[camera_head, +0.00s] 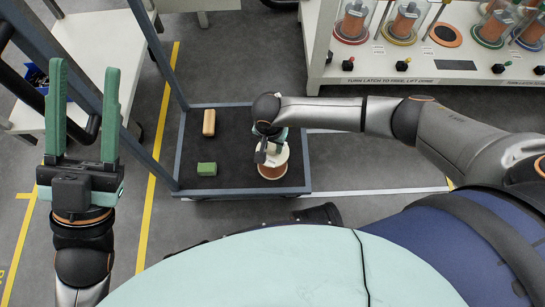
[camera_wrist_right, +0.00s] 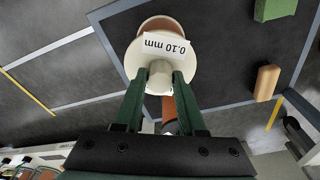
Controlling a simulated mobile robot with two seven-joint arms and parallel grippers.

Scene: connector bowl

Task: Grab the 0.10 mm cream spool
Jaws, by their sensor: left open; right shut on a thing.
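The cream spool (camera_head: 273,164) with copper-coloured winding is at the right part of the dark cart deck (camera_head: 232,150). In the right wrist view the spool (camera_wrist_right: 141,72) shows a cream flange with a white label reading "0.10 mm". My right gripper (camera_head: 268,146) is over the spool. In the right wrist view its green fingers (camera_wrist_right: 160,80) are shut on the knob at the middle of the spool's flange. I cannot tell whether the spool touches the deck. My left gripper (camera_head: 84,90) is open and empty at the left, its green fingers wide apart.
A grey cart post (camera_head: 158,95) rises at the deck's left. A white station (camera_head: 440,50) with several spools under clear covers stands at the back right.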

